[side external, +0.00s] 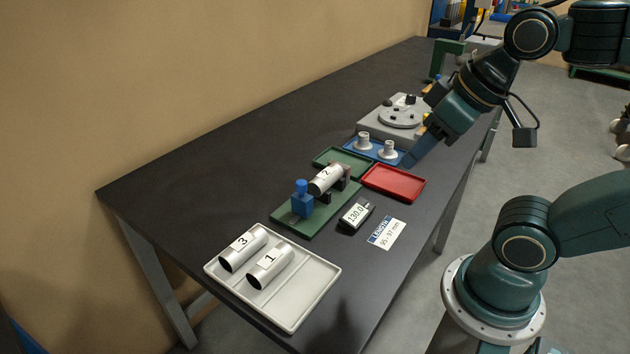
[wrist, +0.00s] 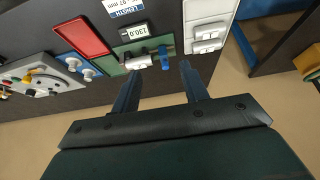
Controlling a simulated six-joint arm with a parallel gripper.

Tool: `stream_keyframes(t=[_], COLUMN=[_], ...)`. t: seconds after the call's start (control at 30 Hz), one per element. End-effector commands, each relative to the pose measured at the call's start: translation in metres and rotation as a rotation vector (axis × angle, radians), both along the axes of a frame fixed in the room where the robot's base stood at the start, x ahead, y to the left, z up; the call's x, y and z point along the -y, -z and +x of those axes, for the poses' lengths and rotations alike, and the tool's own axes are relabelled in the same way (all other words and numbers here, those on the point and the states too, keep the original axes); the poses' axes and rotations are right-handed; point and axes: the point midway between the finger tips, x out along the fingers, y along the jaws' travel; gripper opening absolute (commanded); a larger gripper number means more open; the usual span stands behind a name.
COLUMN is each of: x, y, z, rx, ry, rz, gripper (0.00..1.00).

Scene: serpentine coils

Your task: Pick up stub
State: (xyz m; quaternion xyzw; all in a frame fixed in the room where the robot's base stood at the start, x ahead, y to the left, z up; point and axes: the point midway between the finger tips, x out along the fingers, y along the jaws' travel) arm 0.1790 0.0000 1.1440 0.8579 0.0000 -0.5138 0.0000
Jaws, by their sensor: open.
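Three silver cylindrical stubs carry number labels. Stub 2 (side external: 326,179) lies on a green measuring fixture (side external: 322,217) beside a blue stop block (side external: 302,199); it also shows in the wrist view (wrist: 139,62). Stub 3 (side external: 243,249) and stub 1 (side external: 270,267) lie side by side in a pale tray (side external: 300,312). My gripper (wrist: 159,70) is open, with nothing between its two fingers. In the side view, my gripper (side external: 412,160) is above the far right side of the table, near the blue holder and red tray, away from the stubs.
A display (side external: 356,215) reads 130.0, beside a card (side external: 386,233) reading LENGTH 95 - 97 mm. A red tray (side external: 394,183) and a green tray (side external: 335,157) are empty. A blue holder (side external: 359,151) bears two pale pegs. A grey disc device (side external: 401,114) stands behind.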

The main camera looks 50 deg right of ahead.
Motion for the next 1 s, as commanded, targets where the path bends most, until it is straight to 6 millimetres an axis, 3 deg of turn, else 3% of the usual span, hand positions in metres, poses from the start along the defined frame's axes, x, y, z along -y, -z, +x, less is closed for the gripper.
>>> stream_keyframes(t=[0.43,0.57,1.0], x=[0.0000,0.0000,0.0011], y=[0.0000,0.0000,-0.0015], z=[0.0000,0.0000,0.0053], rx=[0.000,0.000,-0.009], ry=[0.000,0.000,-0.032], rz=[0.000,0.000,-0.019], gripper=[0.44,0.63,0.63])
